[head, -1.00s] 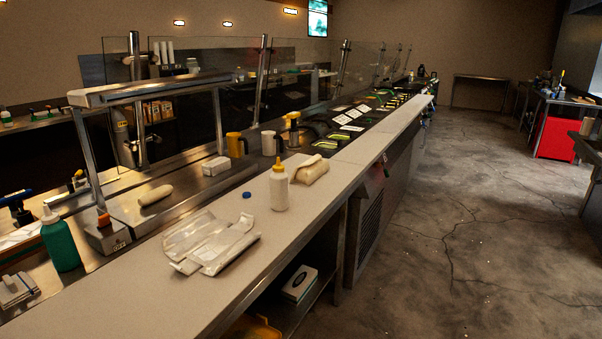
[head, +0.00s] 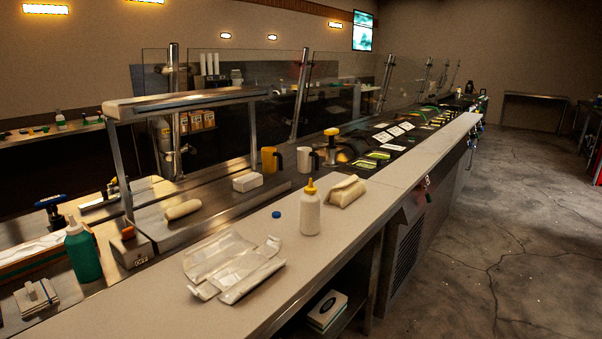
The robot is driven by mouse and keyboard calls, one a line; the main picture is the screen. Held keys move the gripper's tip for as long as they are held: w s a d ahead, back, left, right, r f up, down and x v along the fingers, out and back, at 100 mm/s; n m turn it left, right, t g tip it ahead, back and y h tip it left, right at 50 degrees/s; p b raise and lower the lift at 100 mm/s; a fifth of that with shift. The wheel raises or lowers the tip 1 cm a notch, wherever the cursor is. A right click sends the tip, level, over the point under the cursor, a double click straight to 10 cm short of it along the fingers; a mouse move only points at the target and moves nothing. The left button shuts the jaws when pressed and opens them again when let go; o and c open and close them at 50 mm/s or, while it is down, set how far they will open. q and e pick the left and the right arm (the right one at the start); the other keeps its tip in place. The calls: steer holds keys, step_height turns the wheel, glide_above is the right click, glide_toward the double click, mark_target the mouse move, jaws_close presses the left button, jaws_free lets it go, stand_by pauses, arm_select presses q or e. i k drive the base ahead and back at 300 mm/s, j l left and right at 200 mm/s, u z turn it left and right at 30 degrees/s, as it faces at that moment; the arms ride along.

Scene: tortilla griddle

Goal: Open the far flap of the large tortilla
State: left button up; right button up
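No flat or open large tortilla can be made out in the head view. A pale rolled item (head: 183,209) lies on the steel surface under the raised lamp bar, and I cannot tell whether it is a tortilla. A tan folded bundle (head: 347,191) lies on the pale counter behind a white squeeze bottle with a yellow cap (head: 310,212); its contents are hidden. Neither of my grippers is in view.
The long pale counter (head: 400,172) runs away to the right. Clear plastic bags (head: 232,262) and a blue cap (head: 276,214) lie on it. A green bottle (head: 83,253) and steel lamp frame (head: 185,101) stand left. The floor (head: 470,250) at right is open.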

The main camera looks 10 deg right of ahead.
mark_target(347, 182)
steer(key=i+l+u, duration=0.3)
steer(key=l+u, duration=0.3)
steer(key=l, duration=0.15)
steer(key=i+l+u, duration=0.1)
steer(key=l+u, duration=0.2)
steer(key=l, duration=0.15)
